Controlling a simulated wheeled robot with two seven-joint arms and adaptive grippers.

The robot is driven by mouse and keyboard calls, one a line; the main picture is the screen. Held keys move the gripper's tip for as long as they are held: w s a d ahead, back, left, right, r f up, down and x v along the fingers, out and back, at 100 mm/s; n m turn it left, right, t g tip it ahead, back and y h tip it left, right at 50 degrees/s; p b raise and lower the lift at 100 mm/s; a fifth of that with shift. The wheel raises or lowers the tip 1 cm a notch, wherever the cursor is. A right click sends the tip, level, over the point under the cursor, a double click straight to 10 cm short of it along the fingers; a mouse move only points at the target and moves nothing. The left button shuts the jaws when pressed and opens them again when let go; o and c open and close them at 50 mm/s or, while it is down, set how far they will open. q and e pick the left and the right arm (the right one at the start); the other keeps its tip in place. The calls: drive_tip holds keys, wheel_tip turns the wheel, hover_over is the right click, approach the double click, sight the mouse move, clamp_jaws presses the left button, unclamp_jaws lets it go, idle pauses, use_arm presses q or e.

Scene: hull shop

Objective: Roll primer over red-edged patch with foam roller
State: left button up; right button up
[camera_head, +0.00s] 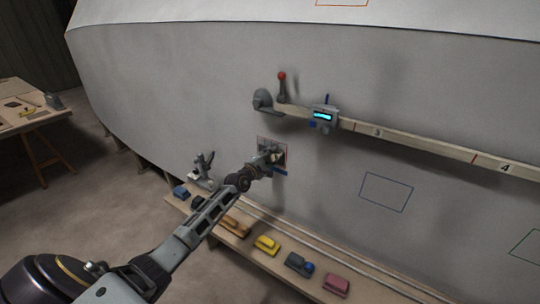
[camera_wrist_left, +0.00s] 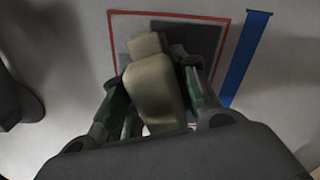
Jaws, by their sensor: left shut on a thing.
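The red-edged patch (camera_wrist_left: 197,35) is on the pale hull side, with dark grey over much of its visible inside and a paler strip along its left edge. It also shows small in the head view (camera_head: 262,140), partly behind my gripper. My left gripper (camera_wrist_left: 155,92) is in front of the patch, shut on a beige, rounded, block-like thing (camera_wrist_left: 152,85), which I take to be the foam roller. It overlaps the patch in view; I cannot tell whether it touches the hull. My right gripper is not in view.
Blue tape (camera_wrist_left: 246,58) lies beside the patch. A numbered wooden batten (camera_head: 400,138) with a clamp (camera_head: 263,100) and a lit gauge (camera_head: 322,116) runs above right. Several coloured blocks, one yellow (camera_head: 267,245), sit on a low plank. A blue-outlined patch (camera_head: 386,192) is right.

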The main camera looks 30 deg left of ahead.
sight(280, 157)
use_arm(q)
drive_tip(key=shift+s+d+r+p, duration=0.1)
drive_tip(key=shift+d+r+p, duration=0.05)
drive_tip(key=shift+d+p, duration=0.8)
drive_tip(key=shift+d, duration=0.3)
drive_tip(key=shift+d+p, duration=1.1)
drive_tip(key=shift+p, duration=0.05)
drive_tip(key=shift+s+d, duration=0.1)
drive_tip(key=shift+d, duration=0.25)
